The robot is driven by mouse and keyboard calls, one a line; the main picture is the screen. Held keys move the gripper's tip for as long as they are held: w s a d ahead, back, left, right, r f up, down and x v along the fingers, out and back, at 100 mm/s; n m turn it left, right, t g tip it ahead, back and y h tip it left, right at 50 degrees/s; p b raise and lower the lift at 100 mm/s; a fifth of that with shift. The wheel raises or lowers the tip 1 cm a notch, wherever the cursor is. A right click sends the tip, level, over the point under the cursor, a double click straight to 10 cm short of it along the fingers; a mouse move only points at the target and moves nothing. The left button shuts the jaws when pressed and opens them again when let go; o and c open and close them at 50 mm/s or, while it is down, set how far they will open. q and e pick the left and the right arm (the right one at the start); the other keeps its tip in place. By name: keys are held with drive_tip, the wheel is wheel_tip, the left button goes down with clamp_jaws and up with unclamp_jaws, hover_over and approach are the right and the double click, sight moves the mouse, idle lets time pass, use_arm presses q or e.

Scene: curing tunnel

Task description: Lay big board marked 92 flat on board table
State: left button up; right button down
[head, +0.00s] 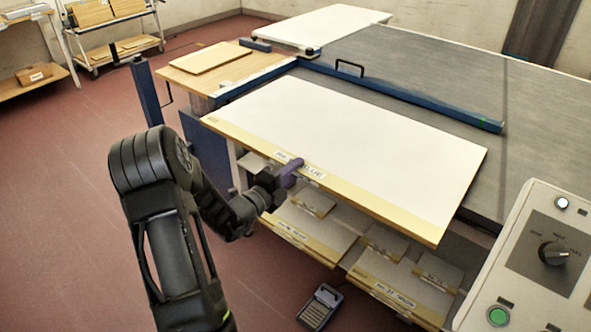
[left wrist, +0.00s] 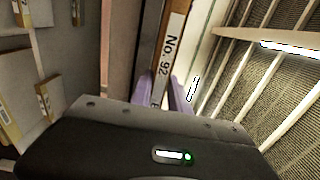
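The big board (head: 345,150) has a white top and a tan wooden front edge. In the head view it lies about level in front of the blue rail, its front edge above a shelved rack. Labels sit on that edge; in the left wrist view one on the board (left wrist: 173,40) reads "No. 92". My left gripper (head: 289,174) is at the middle of this edge. Its purple fingers (left wrist: 163,92) lie either side of the edge, apparently closed on it. What supports the board underneath is hidden. My right gripper is not in view.
A blue rail (head: 400,95) with a black handle runs behind the board, before a grey belt surface (head: 430,60). A wooden table (head: 200,80) with a small board stands left. Labelled boards (head: 320,235) fill shelves below. A control panel (head: 540,260) stands at right. The left floor is open.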

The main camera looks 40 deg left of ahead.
use_arm(q)
drive_tip(key=o, duration=0.5)
drive_tip(key=shift+s+r, duration=0.1)
drive_tip(key=shift+r, duration=0.15)
drive_tip(key=shift+s+f, duration=0.2)
drive_tip(key=shift+f, duration=0.55)
drive_tip(key=s+r+b, duration=0.1)
drive_tip(key=s, duration=0.6)
drive_tip(key=shift+s, duration=0.2)
drive_tip(key=shift+d+r, duration=0.1)
drive_tip(key=shift+r, duration=0.05)
